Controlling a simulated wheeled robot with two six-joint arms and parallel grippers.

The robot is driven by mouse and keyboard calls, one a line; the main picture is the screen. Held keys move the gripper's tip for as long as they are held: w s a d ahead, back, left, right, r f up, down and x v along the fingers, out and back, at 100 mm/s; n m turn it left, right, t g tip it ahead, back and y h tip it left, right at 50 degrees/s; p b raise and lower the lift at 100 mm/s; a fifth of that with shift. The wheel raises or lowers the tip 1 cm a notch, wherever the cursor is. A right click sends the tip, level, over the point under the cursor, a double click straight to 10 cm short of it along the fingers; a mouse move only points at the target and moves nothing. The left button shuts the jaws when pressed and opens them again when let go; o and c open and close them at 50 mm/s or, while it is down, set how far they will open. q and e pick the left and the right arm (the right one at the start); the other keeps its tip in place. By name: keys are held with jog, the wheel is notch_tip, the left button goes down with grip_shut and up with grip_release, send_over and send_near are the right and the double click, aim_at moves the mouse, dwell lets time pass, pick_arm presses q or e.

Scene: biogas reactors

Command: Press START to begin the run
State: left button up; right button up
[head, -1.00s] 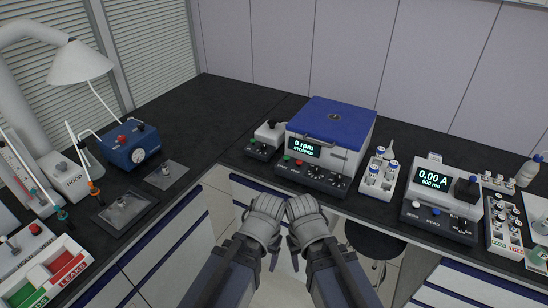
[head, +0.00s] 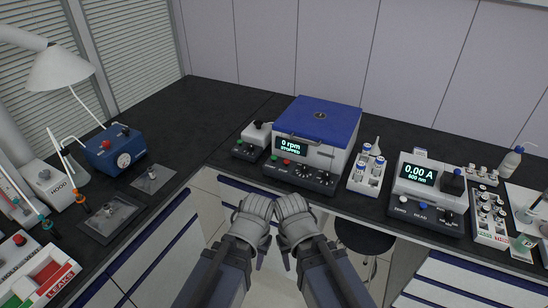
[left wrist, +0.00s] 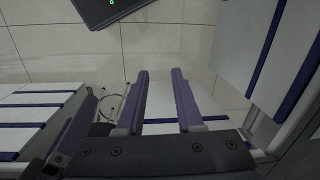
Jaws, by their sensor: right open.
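The centrifuge (head: 318,140) has a blue lid, shut, and stands on the black bench. Its display (head: 291,147) reads "0 rpm STOPPED". A green button (head: 274,157) and a red button (head: 287,162) sit on its front panel, left of several dark knobs; their labels are too small to read. My left gripper (head: 254,208) and my right gripper (head: 291,208) are side by side in front of the bench edge, below the centrifuge and apart from it. The left wrist view shows my left gripper (left wrist: 160,90) open and empty, its two fingers apart above the floor.
A small grey device (head: 252,139) stands left of the centrifuge. A tube rack (head: 366,176) and a spectrophotometer reading "0.00 A" (head: 427,195) stand to its right. A blue pump (head: 114,150) is at the left. A round stool (head: 364,238) stands below the bench.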

pick_arm(q)
grip_shut()
dwell(1.2)
